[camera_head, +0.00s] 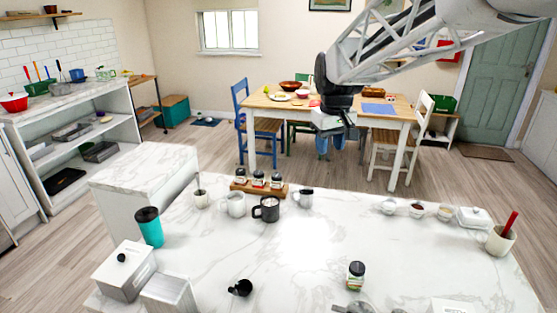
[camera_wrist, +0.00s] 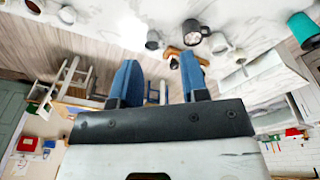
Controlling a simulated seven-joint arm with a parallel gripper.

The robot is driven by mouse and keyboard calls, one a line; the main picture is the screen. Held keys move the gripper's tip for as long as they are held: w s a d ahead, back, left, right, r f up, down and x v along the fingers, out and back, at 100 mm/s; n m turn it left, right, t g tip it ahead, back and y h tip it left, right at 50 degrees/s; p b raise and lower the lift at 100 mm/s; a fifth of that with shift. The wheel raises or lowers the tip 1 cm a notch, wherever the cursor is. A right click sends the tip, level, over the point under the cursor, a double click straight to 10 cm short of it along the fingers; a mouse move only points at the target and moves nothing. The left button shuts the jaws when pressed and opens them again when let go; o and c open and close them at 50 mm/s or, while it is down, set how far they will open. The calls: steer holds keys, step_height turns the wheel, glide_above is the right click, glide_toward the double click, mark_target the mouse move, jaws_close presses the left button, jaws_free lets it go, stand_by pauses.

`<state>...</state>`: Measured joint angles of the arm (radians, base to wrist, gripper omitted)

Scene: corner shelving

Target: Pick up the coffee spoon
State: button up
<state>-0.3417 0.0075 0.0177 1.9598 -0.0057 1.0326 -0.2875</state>
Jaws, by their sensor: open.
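No spoon can be made out for certain. A thin dark handle (camera_head: 197,183) stands up from a small white cup (camera_head: 201,201) at the counter's back left; it may be a spoon. A red handle (camera_head: 511,222) leans out of a white mug (camera_head: 497,241) at the right end; what it belongs to is hidden. A metal item (camera_head: 352,308) at the front edge is cut off. My gripper (camera_head: 331,146) is raised beyond the counter's back edge, before the dining table. Its blue fingers are apart and empty in the wrist view (camera_wrist: 159,66).
A teal tumbler (camera_head: 150,227), white canister (camera_head: 126,270), spice jar (camera_head: 355,275) and several small bowls (camera_head: 417,210) are spread around. The counter's middle is clear.

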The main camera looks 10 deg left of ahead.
steer(key=w+a+f+n, duration=0.2)
steer(key=w+a, duration=0.5)
steer(key=a, duration=0.3)
steer(key=n+g, duration=0.1)
steer(key=n, duration=0.5)
glide_above(198, 180)
steer(key=f, duration=1.8)
steer(key=shift+w+f, duration=0.25)
steer(key=shift+w, duration=0.05)
steer(key=shift+a+f+n, duration=0.25)
steer(key=shift+a+n, duration=0.05)
steer(key=shift+a, duration=0.1)
steer(key=shift+f, duration=1.3)
steer(key=shift+s+d+f, duration=0.1)
steer(key=shift+f, duration=1.2)
steer(key=shift+d+f, duration=0.1)
steer(key=shift+f, duration=1.2)
